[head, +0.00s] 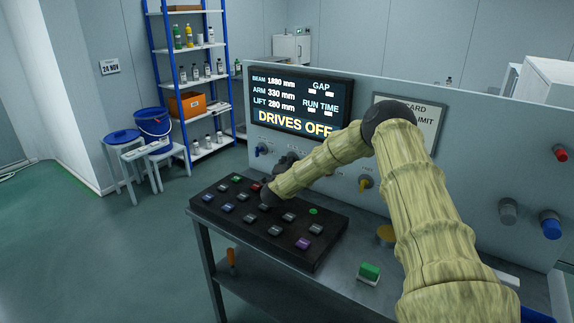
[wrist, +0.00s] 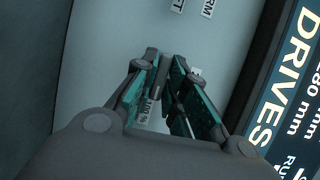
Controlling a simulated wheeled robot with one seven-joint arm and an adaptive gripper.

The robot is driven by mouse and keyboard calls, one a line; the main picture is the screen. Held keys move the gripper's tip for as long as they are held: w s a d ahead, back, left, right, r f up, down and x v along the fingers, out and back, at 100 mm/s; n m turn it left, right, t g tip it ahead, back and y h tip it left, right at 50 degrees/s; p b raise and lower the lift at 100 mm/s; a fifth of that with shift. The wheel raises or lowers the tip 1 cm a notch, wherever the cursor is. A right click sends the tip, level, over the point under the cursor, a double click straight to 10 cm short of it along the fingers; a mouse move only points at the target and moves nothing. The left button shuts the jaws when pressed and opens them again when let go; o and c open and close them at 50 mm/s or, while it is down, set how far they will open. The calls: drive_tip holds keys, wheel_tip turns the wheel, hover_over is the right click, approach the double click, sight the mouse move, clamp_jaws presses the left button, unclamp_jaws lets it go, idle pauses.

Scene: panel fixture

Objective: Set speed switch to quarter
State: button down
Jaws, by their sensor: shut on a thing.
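My gripper (wrist: 166,68) is at the upright panel (wrist: 100,55), with its two teal-padded fingers close together. It is shut on a small grey switch handle, mostly hidden between the fingers; I take it to be the speed switch. Which setting it points at cannot be told. In the head view my gripper (head: 287,160) shows as a dark shape below the display, partly behind my arm, and it hides the switch there. A small white label (wrist: 146,107) beside the fingers is partly covered and not readable.
The display (head: 295,103) reads DRIVES OFF. A blue-handled switch (head: 262,150) is left of my gripper and a yellow one (head: 365,182) is right. A black button box (head: 270,225) lies on the table below my forearm. A green-topped block (head: 369,272) sits near the table's front.

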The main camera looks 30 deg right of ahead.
drive_tip(key=shift+a+n, duration=0.1)
drive_tip(key=shift+n, duration=0.6)
drive_tip(key=shift+w+a+n+g+p, duration=0.1)
drive_tip(key=shift+n+g+p, duration=1.75)
drive_tip(key=shift+n, duration=1.1)
drive_tip(key=shift+w+a+n+g+p, duration=0.1)
drive_tip(key=shift+n+g+p, duration=1.7)
drive_tip(key=shift+n, duration=1.15)
drive_tip(key=c, duration=1.5)
unclamp_jaws()
drive_tip(key=shift+d+r, duration=0.1)
drive_tip(key=shift+d, duration=0.05)
drive_tip(key=shift+r, duration=0.1)
